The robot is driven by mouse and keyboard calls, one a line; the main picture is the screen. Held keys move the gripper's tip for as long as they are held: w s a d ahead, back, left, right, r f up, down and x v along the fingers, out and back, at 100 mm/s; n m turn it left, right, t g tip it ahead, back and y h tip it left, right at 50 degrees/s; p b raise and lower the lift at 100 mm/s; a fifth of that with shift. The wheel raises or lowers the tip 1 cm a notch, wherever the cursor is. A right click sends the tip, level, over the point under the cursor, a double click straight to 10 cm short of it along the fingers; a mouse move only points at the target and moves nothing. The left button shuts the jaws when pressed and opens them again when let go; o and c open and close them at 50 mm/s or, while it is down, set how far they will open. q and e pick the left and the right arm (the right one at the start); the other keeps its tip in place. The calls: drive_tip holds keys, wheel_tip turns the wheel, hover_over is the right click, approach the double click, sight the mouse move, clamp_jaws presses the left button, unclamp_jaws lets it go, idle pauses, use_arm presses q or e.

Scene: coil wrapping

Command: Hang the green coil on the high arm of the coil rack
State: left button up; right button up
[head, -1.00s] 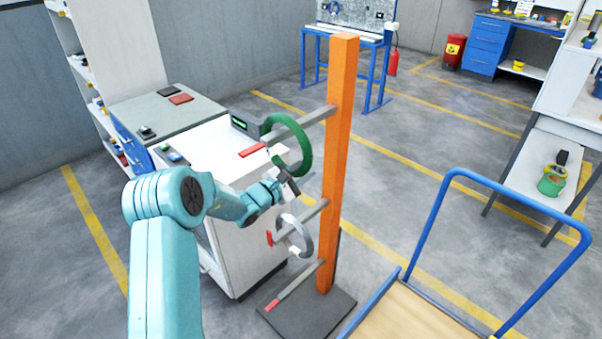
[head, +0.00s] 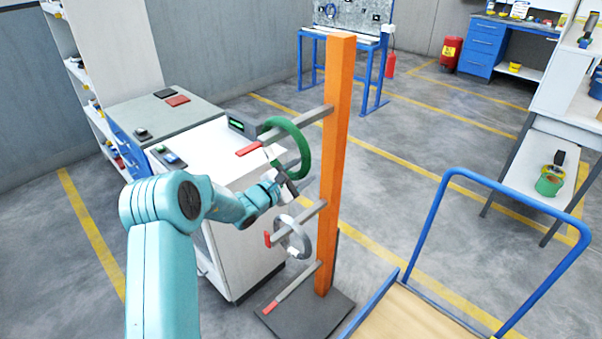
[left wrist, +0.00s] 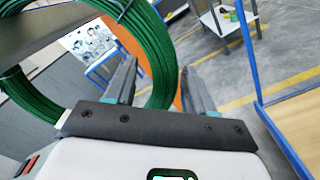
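The green coil (head: 303,150) is around the high arm (head: 300,122) of the orange coil rack (head: 338,160), short of its red tip (head: 249,149). My left gripper (head: 290,184) is at the lower part of the coil. In the left wrist view its fingers (left wrist: 160,75) stand apart, with one side of the green coil (left wrist: 158,50) passing between them and room on both sides. The grey high arm (left wrist: 45,35) crosses the coil at the upper left there. My right gripper is not in view.
A grey coil (head: 302,240) hangs on the middle arm (head: 308,212); the low arm (head: 300,285) is empty. A white cabinet (head: 235,215) stands close on the left. A blue-railed cart (head: 455,240) is at the right. Open floor lies behind the rack.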

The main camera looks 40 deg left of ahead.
use_arm(q)
drive_tip(key=shift+f, duration=0.15)
drive_tip(key=shift+s+a, duration=0.1)
drive_tip(key=shift+s, duration=0.35)
drive_tip(key=s+a+b, duration=0.1)
drive_tip(key=s+b, duration=0.3)
drive_tip(key=s, duration=1.1)
drive_tip(key=s+d+f+m+g+h, duration=0.35)
drive_tip(key=d+f+g, duration=0.25)
drive_tip(key=d+f, duration=0.45)
drive_tip(key=s+d+f+m+g+h, duration=0.3)
drive_tip(key=d+f+m+g, duration=0.3)
drive_tip(key=d+f, duration=0.5)
drive_tip(key=s+d+f+m+g+y, duration=0.4)
drive_tip(key=s+d+f+m+g, duration=0.1)
drive_tip(key=s+d+f+m, duration=0.6)
drive_tip(key=d+m, duration=0.2)
drive_tip(key=m, duration=0.1)
drive_tip(key=shift+d+f+m+g, duration=0.15)
drive_tip(key=shift+d+m+g, duration=0.05)
drive_tip(key=shift+m+g, duration=0.15)
